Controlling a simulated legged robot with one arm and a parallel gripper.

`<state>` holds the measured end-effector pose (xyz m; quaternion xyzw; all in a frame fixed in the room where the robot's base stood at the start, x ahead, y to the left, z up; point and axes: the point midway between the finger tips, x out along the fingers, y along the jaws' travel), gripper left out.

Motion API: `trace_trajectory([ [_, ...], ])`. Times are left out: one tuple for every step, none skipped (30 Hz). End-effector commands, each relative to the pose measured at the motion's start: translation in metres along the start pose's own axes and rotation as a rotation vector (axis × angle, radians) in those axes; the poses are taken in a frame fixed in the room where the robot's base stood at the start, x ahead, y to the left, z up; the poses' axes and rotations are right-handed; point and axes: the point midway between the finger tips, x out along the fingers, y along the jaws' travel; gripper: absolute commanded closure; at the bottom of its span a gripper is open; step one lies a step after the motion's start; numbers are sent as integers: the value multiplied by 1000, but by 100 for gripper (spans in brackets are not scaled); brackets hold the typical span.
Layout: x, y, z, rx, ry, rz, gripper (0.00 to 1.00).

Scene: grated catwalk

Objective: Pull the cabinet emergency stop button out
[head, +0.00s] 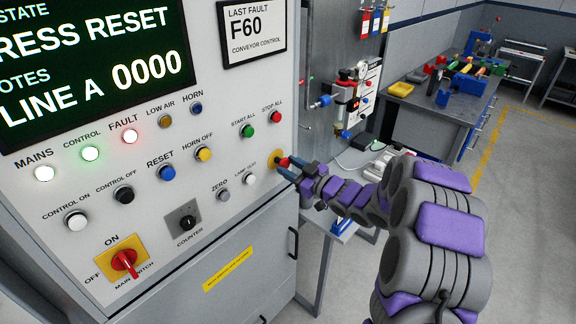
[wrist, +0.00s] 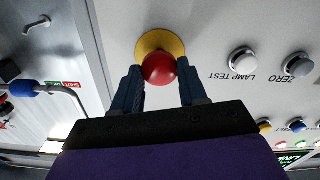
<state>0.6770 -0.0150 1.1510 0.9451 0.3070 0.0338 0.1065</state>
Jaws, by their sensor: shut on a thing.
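The emergency stop button is a red mushroom head (wrist: 160,69) on a round yellow plate (wrist: 152,41), at the right edge of the cabinet's control panel. In the head view the red head (head: 284,162) shows just past my fingertips, with its yellow plate (head: 276,158) behind it. My gripper (head: 289,170) reaches in from the right. In the wrist view my gripper (wrist: 160,73) has one blue finger on each side of the red head, shut on it. How far the head stands out from the plate is hard to tell.
The lamp test button (wrist: 243,60) and zero button (wrist: 297,65) sit close by on the panel. The stop all button (head: 275,117) is above. A main switch (head: 124,261) is lower left. A cabinet handle (head: 293,242) and a workbench (head: 440,95) are to the right.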

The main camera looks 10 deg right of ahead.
Motion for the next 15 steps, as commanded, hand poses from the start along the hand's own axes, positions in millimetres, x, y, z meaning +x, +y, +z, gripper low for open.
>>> trace_trajectory([
  [-1, 0, 0, 0, 0, 0, 88],
  [-1, 0, 0, 0, 0, 0, 88],
  [-1, 0, 0, 0, -1, 0, 88],
  [-1, 0, 0, 0, -1, 0, 55],
  [-1, 0, 0, 0, -1, 0, 52],
  [-1, 0, 0, 0, -1, 0, 48],
  [-1, 0, 1, 0, -1, 0, 45],
  [0, 0, 1, 0, -1, 0, 42],
  [0, 0, 1, 0, -1, 0, 39],
  [0, 0, 1, 1, -2, 0, 36],
  [0, 0, 1, 1, -2, -1, 33],
  [1, 0, 2, 1, -2, -1, 32],
  [1, 0, 2, 1, -2, -1, 32],
  [1, 0, 2, 1, -2, -1, 32],
  [1, 0, 2, 1, -2, -1, 32],
])
